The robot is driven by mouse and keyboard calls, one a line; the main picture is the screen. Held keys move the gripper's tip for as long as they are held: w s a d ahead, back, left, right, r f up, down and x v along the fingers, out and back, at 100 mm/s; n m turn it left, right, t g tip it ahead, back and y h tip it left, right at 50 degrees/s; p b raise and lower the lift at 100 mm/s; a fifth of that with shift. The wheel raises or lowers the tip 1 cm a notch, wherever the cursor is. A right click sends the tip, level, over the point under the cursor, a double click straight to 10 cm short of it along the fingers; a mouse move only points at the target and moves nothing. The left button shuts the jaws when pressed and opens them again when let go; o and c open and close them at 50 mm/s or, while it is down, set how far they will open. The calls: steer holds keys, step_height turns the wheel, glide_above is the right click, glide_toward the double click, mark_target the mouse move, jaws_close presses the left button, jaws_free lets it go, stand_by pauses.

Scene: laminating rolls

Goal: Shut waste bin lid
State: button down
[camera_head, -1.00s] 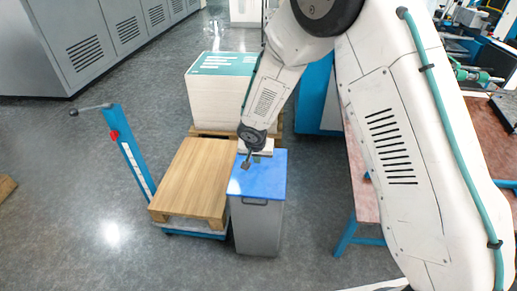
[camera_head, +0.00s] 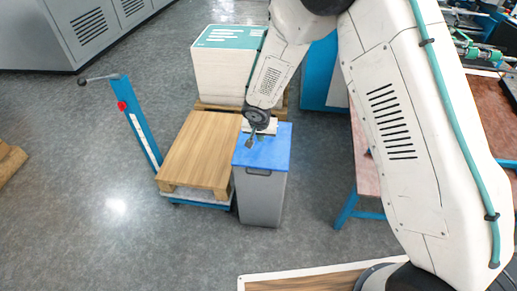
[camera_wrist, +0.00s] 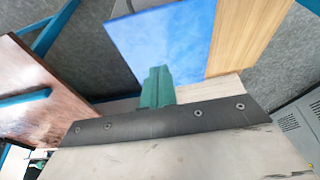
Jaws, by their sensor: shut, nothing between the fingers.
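The waste bin (camera_head: 261,198) is a grey upright box with a dark handle slot near the top of its front. Its blue lid (camera_head: 272,157) lies flat across the top in the head view. The lid also shows in the wrist view (camera_wrist: 165,38) as a blue panel beyond the fingers. My gripper (camera_head: 249,145) is over the back left part of the lid, pointing down. Its green fingertips (camera_wrist: 157,88) are together and hold nothing. I cannot tell whether they touch the lid. The arm's end hides a small part of the lid.
A wooden pallet (camera_head: 200,150) on a blue pallet truck (camera_head: 138,125) stands close left of the bin. A white stack with a green top (camera_head: 224,70) is behind. A red-brown table (camera_head: 367,160) stands to the right. Open floor lies in front and to the left.

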steer(key=s+a+f, duration=0.2)
steer(key=s, duration=0.7)
